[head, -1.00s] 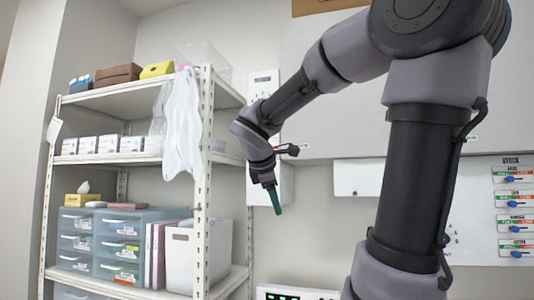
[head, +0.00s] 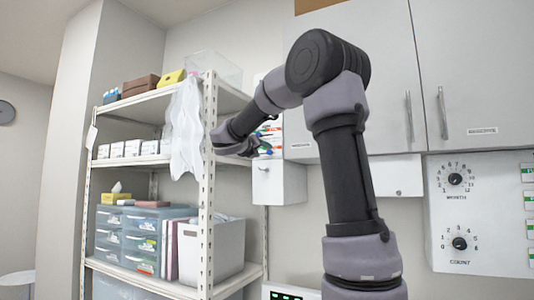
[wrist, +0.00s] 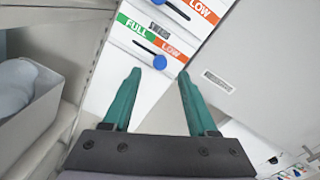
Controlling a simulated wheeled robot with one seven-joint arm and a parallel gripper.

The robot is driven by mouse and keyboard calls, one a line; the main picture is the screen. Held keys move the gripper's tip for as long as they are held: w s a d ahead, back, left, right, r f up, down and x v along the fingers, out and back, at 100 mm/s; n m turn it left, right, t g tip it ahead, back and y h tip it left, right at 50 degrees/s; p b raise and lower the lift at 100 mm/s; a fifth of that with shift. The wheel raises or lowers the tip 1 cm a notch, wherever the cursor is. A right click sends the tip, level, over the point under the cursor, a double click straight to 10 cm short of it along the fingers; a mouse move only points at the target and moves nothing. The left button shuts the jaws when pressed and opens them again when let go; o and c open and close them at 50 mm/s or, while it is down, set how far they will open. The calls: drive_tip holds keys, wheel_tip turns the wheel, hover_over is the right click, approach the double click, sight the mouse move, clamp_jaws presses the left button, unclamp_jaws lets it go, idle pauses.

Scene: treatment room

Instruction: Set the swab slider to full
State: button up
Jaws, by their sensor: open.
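The swab slider (wrist: 147,46) is in the wrist view, on a white wall panel, with a green FULL label at its left end and a red LOW label at its right end. Its blue knob (wrist: 160,62) is at the lower right end of the slot, on the LOW side. My gripper (wrist: 158,74) is open, its two green fingers on either side of the knob in the picture. I cannot tell whether they touch it. In the head view my gripper is small, beside the shelf post and in front of the panel (head: 270,127), which is partly hidden.
Another slider (wrist: 178,9) with a LOW label is just above. A shelf rack (head: 208,200) with a hanging white cloth (head: 185,130) stands close left of my gripper. A white wall box (head: 279,184) is below it. Cabinet doors (head: 385,90) are to the right.

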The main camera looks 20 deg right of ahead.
sight(268, 152)
drive_tip(key=shift+x, duration=2.3)
drive_tip(key=shift+c, duration=0.2)
clamp_jaws()
drive_tip(key=shift+a, duration=0.1)
